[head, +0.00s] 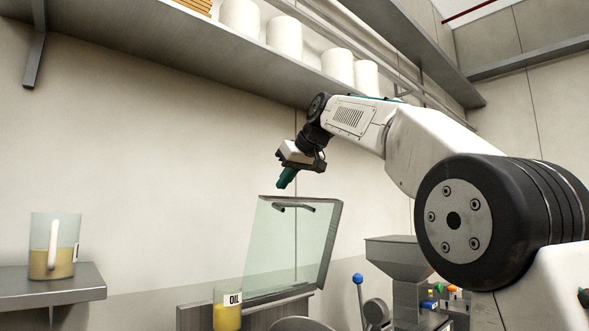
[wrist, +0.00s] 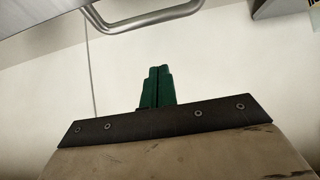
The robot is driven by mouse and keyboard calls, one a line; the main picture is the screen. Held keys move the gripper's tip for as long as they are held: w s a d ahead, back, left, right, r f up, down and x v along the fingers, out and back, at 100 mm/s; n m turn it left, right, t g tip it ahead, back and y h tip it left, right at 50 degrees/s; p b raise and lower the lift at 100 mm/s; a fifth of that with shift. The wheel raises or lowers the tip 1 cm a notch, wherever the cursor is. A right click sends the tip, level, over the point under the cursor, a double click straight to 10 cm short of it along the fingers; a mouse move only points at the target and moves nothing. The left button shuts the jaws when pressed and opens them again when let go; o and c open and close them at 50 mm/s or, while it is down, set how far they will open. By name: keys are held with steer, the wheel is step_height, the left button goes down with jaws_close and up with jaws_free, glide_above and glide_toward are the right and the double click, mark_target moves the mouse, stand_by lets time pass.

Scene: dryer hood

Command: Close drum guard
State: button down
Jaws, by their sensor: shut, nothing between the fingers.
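The drum guard (head: 285,250) is a clear, greenish panel with a grey frame. It stands raised and slightly tilted in the head view, above a metal housing. A dark handle bar (head: 294,207) runs near its top edge. My gripper (head: 284,183) is above the guard's upper edge, pointing down, with a gap showing between them in this view. Its green fingers also show in the wrist view (wrist: 157,87), pressed together and empty. The drum under the guard is mostly below the head view.
An oil container (head: 227,311) stands in front of the guard's lower left. A jug (head: 54,247) sits on a side shelf (head: 60,291) at left. A hopper (head: 393,254) and blue-knobbed lever (head: 358,279) are at right. An overhead shelf (head: 200,52) holds white rolls.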

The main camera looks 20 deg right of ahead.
steer(key=shift+s+d+f, duration=0.1)
steer(key=shift+s+f, duration=0.1)
steer(key=shift+f, duration=0.45)
steer(key=shift+s+d+f, duration=0.1)
steer(key=shift+s+f, duration=0.15)
steer(key=shift+f, duration=0.35)
steer(key=shift+s+d+f, duration=0.1)
steer(key=shift+s+f, duration=0.1)
steer(key=shift+f, duration=0.45)
